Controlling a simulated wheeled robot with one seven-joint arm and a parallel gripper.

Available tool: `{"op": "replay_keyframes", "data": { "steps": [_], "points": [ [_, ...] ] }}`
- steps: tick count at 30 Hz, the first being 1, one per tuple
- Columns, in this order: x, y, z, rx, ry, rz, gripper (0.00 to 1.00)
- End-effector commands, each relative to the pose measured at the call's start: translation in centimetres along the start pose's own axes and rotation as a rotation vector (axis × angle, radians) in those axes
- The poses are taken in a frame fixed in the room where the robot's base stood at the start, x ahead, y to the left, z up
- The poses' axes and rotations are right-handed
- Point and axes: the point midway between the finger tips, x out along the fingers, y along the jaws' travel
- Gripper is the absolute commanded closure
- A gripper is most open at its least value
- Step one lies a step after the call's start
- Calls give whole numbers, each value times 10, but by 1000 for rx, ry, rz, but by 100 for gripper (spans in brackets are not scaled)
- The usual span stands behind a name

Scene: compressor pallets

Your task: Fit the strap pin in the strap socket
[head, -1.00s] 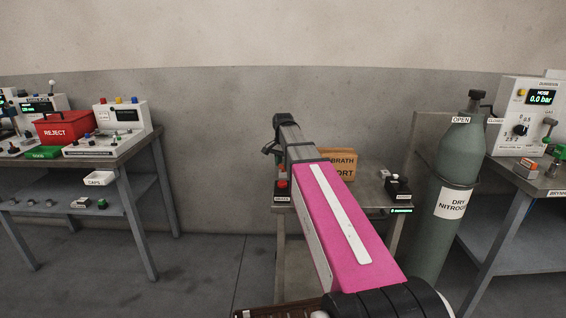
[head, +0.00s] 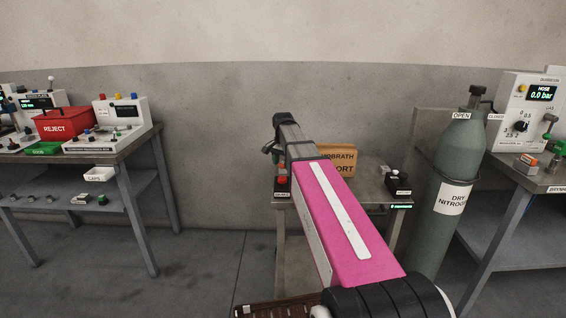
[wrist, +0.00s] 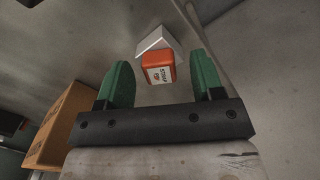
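An orange-red block with a white label that seems to read STRAP (wrist: 160,75) shows in the wrist view, with a pale grey angled piece (wrist: 158,42) against its far side. I cannot tell whether this is the strap pin or the strap socket. My gripper (wrist: 159,60) has two green fingers spread apart, one on each side of the block in the picture, with a gap on both sides. It holds nothing that I can see.
A small metal table (head: 374,172) stands ahead, with an orange-brown box (head: 340,158), a red button (head: 283,181) and a black device (head: 397,182). A dry nitrogen cylinder (head: 456,160) stands to its right. Benches flank both sides. Floor on the left is clear.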

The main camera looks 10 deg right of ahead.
Motion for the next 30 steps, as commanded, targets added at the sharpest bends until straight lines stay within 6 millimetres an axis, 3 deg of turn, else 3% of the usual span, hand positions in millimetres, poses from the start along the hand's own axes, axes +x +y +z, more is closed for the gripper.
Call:
{"op": "replay_keyframes", "data": {
  "steps": [8,21,30],
  "points": [
    [-9,0,0,0,0,0,39],
    [-81,0,-1,0,1,-1,39],
    [-106,0,0,0,0,0,39]
  ]
}}
